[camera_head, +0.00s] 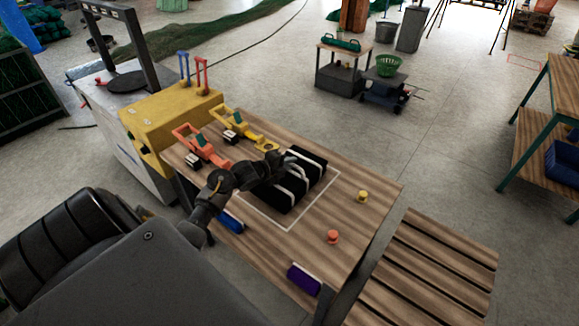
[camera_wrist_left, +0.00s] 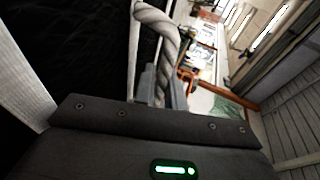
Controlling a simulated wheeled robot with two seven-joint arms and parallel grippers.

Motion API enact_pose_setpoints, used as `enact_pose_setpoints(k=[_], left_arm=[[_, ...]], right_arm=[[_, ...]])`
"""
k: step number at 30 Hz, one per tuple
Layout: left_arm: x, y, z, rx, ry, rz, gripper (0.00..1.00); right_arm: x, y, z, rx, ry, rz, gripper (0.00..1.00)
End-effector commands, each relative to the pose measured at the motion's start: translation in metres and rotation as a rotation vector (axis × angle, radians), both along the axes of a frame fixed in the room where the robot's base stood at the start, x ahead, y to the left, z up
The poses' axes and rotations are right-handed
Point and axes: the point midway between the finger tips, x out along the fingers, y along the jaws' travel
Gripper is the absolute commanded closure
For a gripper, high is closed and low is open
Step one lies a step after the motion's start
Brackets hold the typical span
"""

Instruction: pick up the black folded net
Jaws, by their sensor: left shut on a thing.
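The black folded net (camera_head: 312,162) is a dark block with white bands, lying on the wooden table (camera_head: 345,235) inside a white outlined rectangle. My left gripper (camera_head: 277,163) reaches in from the left and is at the net's upper left side, shut on it. In the left wrist view the net's black side (camera_wrist_left: 75,45) fills the left part, with a white band (camera_wrist_left: 22,80) across it. There a thick whitish twisted rope (camera_wrist_left: 157,22) runs down to the gripper fingers (camera_wrist_left: 160,88). My right gripper is not in view.
An orange tool (camera_head: 200,148) and a yellow tool (camera_head: 240,130) lie behind the net. A yellow knob (camera_head: 362,196), an orange knob (camera_head: 333,237) and a purple item (camera_head: 304,279) lie on the table. A slatted pallet (camera_head: 430,270) adjoins its right side.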

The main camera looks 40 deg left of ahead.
Motion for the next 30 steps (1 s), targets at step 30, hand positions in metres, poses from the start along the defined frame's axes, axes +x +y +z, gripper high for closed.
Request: enact_pose_setpoints(k=[30], left_arm=[[-0.014,0.001,0.05,0.008,-0.007,-0.003,1.0]], right_arm=[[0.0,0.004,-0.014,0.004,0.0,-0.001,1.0]])
